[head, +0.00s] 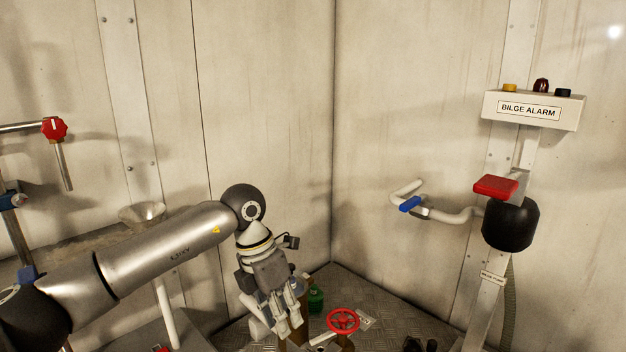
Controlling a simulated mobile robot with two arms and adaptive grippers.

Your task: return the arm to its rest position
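My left arm (175,250) reaches in from the lower left, its silver link slanting up to a dark round joint near the middle. My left gripper (286,322) hangs below that joint with its fingers pointing down. The fingers look close together, but I cannot tell whether they are open or shut. No held object can be made out. The gripper overlaps the view of the floor corner. My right gripper is not in view.
A red handwheel (342,320) and a green bottle (315,297) show right of the gripper. A funnel (142,213) shows behind my arm. A red valve knob (54,129) is at left. At right are a bilge alarm box (530,110) and a pump (510,224).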

